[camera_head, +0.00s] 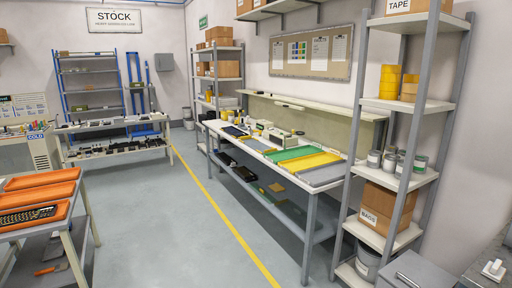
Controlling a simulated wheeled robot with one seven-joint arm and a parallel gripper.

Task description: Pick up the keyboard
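A long black object with rows of small light marks, which looks like a keyboard (27,217), lies in the nearest orange tray (62,209) on the table at the left edge. It is partly cut off by the picture's edge. A dark flat item (235,131) lies at the far end of the long workbench; it is too small to tell whether it is a keyboard. My gripper is not in view.
The left table (80,224) holds more orange trays (42,178). The grey floor (165,230) with a yellow line is clear between it and the workbench (335,186), which bears green and yellow mats. A tall shelf (417,107) with boxes and cans stands at right.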

